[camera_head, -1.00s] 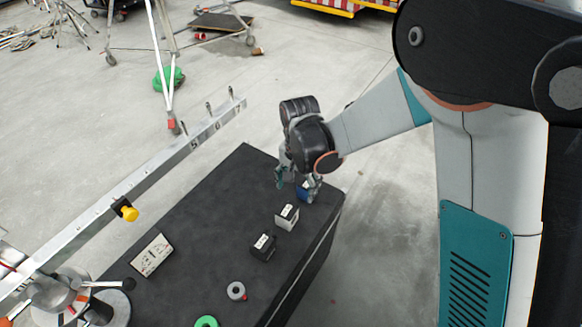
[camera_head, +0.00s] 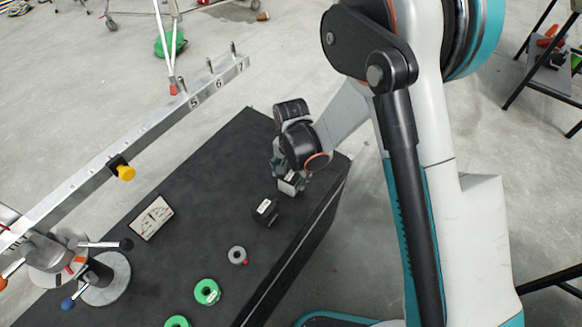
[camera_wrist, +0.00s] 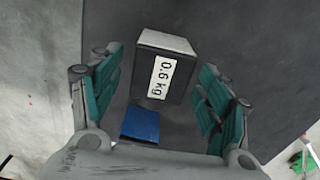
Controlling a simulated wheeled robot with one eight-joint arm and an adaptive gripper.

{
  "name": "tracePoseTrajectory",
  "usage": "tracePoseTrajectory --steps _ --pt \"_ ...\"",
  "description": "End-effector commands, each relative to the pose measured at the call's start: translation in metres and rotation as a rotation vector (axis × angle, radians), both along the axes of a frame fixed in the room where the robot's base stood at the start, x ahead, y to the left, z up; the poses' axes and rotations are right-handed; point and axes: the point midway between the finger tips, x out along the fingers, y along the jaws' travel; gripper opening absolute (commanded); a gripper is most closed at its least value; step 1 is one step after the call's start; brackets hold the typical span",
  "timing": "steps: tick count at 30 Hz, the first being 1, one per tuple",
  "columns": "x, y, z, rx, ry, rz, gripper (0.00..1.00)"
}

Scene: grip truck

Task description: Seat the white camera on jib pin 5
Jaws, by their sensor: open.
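The white camera (camera_head: 289,187) stands on the dark table (camera_head: 215,160) near its right edge. My gripper (camera_head: 287,176) is open above it and partly hides it. In the wrist view, a grey-looking box labelled 0.6 kg, which appears to be the white camera (camera_wrist: 179,56), lies between the two open fingers, with gaps on both sides. A blue block (camera_wrist: 140,124) shows nearer the palm. Jib pin 5 (camera_head: 182,85) stands upright and bare on the jib beam (camera_head: 150,138), left of the pins marked 6 (camera_head: 208,65) and 7 (camera_head: 233,49).
A black camera (camera_head: 265,210) stands just in front of the white one. A grey ring (camera_head: 237,255) and green rings (camera_head: 207,292) lie nearer. A panel (camera_head: 151,218) lies at the left. The beam carries a yellow knob (camera_head: 125,172). The table's middle is clear.

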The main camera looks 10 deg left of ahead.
Motion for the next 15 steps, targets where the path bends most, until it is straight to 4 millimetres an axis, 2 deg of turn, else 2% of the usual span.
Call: tracePoseTrajectory --steps 1,6,15 --pt "0.0 0.0 -0.008 0.0 0.0 0.0 0.7" --pt "0.0 0.0 -0.018 0.0 0.0 0.0 0.7" --pt "0.0 0.0 -0.019 0.0 0.0 0.0 0.7"
